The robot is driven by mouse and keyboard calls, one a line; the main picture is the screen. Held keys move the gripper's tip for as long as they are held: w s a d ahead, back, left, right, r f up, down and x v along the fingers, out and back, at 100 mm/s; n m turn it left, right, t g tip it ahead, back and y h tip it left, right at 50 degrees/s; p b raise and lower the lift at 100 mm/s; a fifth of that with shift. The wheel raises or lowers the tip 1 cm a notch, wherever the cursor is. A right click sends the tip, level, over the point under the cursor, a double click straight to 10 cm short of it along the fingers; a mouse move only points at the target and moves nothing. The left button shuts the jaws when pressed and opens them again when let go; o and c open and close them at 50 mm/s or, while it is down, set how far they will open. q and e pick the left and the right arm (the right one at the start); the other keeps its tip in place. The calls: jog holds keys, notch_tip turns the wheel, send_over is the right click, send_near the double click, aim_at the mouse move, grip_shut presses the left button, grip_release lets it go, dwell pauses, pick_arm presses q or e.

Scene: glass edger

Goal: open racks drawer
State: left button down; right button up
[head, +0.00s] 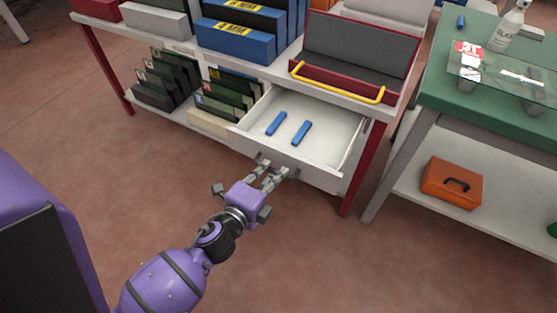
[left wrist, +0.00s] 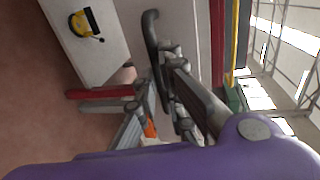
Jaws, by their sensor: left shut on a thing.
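The drawer (head: 325,158) under the rack's shelf is pulled out, and its white inside shows. Two blue bars (head: 276,124) (head: 301,132) lie in it. My left gripper (head: 273,168) is at the drawer's front face, shut on its dark handle. In the left wrist view the dark curved handle (left wrist: 151,45) passes between the fingers of the gripper (left wrist: 170,90). In the head view the fingers hide most of the handle. My right gripper is in neither view.
The rack's red leg (head: 362,165) stands just right of the drawer. A green-topped table (head: 455,100) with a glass sheet is at the right, with an orange toolbox (head: 451,184) on its lower shelf. The floor (head: 285,245) before the drawer is clear.

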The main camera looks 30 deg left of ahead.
pick_arm(q)
jog(key=shift+s+f, duration=0.15)
jog(key=shift+s, duration=0.8)
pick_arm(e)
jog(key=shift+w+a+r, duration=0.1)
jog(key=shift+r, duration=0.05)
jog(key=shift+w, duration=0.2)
pick_arm(q)
jog(key=c, duration=1.9)
grip_release()
jog(key=shift+w, duration=0.1)
jog(key=shift+o, duration=0.2)
jog(key=v, duration=1.2)
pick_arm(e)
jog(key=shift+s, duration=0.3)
